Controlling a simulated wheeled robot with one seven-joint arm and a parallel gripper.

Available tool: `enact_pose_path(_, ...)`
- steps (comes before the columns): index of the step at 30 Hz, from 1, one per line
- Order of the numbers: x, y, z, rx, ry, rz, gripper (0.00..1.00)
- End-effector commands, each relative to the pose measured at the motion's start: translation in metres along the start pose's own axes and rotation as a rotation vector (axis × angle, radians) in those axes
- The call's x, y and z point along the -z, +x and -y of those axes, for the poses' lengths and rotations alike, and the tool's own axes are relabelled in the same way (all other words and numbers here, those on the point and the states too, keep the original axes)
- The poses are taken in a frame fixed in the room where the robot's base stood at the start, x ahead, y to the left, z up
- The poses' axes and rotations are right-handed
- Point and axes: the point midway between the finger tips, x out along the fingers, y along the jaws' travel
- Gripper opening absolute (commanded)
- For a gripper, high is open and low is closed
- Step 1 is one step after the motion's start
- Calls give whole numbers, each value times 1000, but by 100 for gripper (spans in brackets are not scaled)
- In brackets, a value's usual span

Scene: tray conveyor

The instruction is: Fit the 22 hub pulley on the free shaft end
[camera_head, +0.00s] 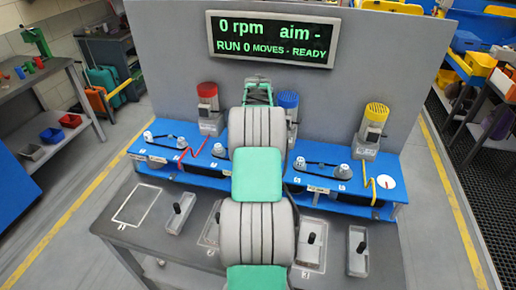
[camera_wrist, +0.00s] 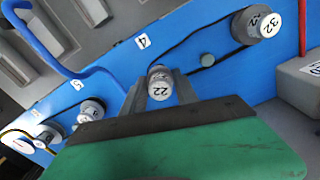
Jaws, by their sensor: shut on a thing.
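In the wrist view, my gripper (camera_wrist: 160,88) is shut on the grey 22 hub pulley (camera_wrist: 160,84). Its pale face with the number 22 points toward the camera. The pulley is over the blue panel (camera_wrist: 115,62), beside the 4 label. A black belt (camera_wrist: 208,38) runs from the pulley stack marked 32 (camera_wrist: 263,22) toward the held pulley. I cannot tell whether the belt goes around it, or whether it sits on a shaft; the shaft end is hidden. In the head view, my arm hides the held pulley and the jaws.
In the head view, red (camera_head: 207,103), blue (camera_head: 289,101) and yellow motors (camera_head: 372,125) stand behind the blue benches. The display (camera_head: 272,39) reads 0 rpm, RUN 0 MOVES - READY.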

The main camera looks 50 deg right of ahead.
Motion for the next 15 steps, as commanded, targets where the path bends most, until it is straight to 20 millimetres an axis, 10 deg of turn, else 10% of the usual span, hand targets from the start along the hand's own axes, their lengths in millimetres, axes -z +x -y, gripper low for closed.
enact_pose_path(15, 0, 14, 0, 0, 0, 0, 0)
